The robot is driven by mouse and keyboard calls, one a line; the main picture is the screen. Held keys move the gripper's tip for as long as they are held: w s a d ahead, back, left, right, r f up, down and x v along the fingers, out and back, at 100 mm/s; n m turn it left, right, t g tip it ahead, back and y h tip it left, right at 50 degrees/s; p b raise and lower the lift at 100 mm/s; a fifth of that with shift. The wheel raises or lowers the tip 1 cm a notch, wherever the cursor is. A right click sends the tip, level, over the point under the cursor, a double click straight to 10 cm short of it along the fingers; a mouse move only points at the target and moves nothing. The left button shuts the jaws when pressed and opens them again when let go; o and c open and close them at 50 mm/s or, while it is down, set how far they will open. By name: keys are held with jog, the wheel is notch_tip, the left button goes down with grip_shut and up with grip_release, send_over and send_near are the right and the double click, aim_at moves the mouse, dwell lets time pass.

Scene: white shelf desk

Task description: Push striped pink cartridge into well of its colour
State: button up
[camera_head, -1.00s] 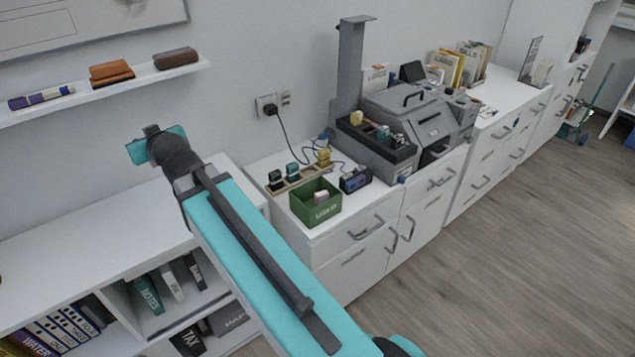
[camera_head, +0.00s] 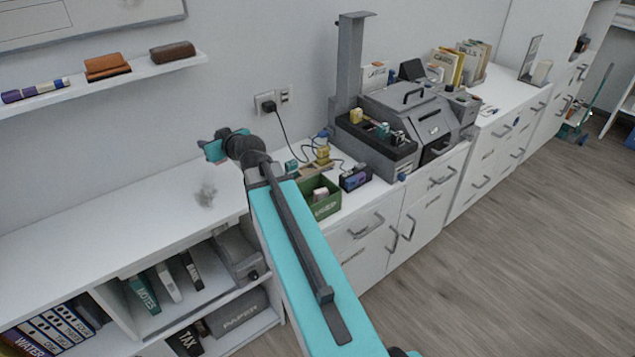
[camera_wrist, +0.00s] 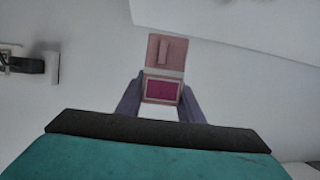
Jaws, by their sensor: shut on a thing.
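My gripper (camera_wrist: 162,86) is shut on a pink cartridge (camera_wrist: 163,55) in the wrist view. The cartridge is pale pink with a darker magenta panel between the two fingers, and its far end sticks out past them. In the head view the fingers and the held cartridge are hidden or too small to tell, near the wrist end of the arm. A dark rack (camera_head: 362,140) on the grey machine holds yellow, teal and black pieces. No pink well can be picked out.
A green box (camera_head: 326,207) with a pale pink item (camera_head: 320,193) stands on the white cabinet, partly behind my arm. A purple-blue device (camera_head: 355,177) is beside it. A wall socket with a plug (camera_head: 268,106) is behind. The left desk top (camera_head: 120,215) is mostly clear.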

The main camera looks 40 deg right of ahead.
jog(key=s+d+f+n+y+b, duration=0.1)
jog(key=s+d, duration=0.3)
jog(key=d, duration=0.6)
jog(key=s+d+f+n+y+b, duration=0.1)
jog(key=s+d, duration=0.4)
jog(key=d, duration=0.5)
jog(key=s+d+f+n+y+b, duration=0.1)
jog(key=s+d, duration=0.4)
jog(key=d, duration=0.6)
notch_tip(320, 180, down, 3)
jog(key=shift+r+n+g+y+b, duration=0.1)
jog(key=shift+n+g+y+b, duration=0.25)
jog(key=shift+y+b, duration=0.5)
jog(key=shift+w+f, duration=0.1)
jog(key=shift+f, duration=3.05)
jog(key=shift+f, duration=1.85)
jog(key=shift+f, duration=0.15)
